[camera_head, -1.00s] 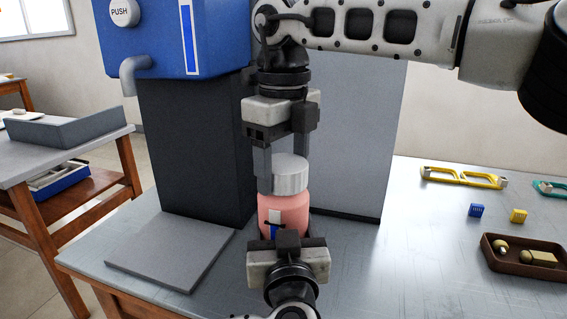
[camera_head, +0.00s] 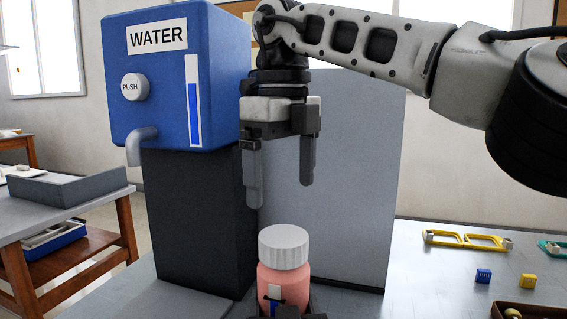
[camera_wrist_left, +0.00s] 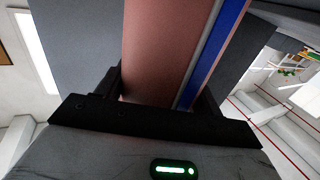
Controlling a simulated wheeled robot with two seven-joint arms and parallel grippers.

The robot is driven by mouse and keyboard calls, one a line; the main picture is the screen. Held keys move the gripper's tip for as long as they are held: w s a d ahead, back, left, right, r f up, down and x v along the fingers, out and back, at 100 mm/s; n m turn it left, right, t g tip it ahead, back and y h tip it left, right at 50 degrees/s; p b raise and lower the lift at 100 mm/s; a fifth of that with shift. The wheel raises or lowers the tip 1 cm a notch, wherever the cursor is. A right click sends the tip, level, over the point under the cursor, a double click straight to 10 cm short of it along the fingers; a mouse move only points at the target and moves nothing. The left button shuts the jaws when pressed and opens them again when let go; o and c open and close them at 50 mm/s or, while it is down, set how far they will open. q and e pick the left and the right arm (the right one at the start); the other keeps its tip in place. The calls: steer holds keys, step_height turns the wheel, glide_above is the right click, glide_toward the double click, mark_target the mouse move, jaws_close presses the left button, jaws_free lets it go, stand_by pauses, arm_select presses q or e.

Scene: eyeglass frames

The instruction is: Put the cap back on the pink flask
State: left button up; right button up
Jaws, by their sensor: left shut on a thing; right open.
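The pink flask (camera_head: 283,284) stands upright at the bottom middle of the head view. The white ribbed cap (camera_head: 284,247) sits on its top and looks level. My left gripper (camera_wrist_left: 150,100) is shut on the flask body, which fills the left wrist view between its fingers with a blue and white strip on it. In the head view only the tips of the left gripper show at the bottom edge. My right gripper (camera_head: 280,184) is open and empty, pointing down above the cap and apart from it.
A blue water dispenser (camera_head: 170,75) with a push button and spout stands on a dark column at the left. A grey panel (camera_head: 350,170) stands behind the flask. Yellow eyeglass frames (camera_head: 467,240) and small blue and yellow blocks lie at the right. A side table (camera_head: 70,215) stands far left.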

steer(key=shift+r, duration=1.4)
arm_select(q)
steer(key=o, duration=2)
steer(key=shift+c, duration=0.2)
steer(key=s+d+p, duration=0.1)
steer(key=s+p, duration=0.1)
steer(key=s, duration=1.4)
steer(key=shift+p, duration=0.4)
arm_select(e)
step_height(320, 180, up, 3)
steer(key=shift+f, duration=0.15)
arm_select(q)
steer(key=shift+d, duration=0.1)
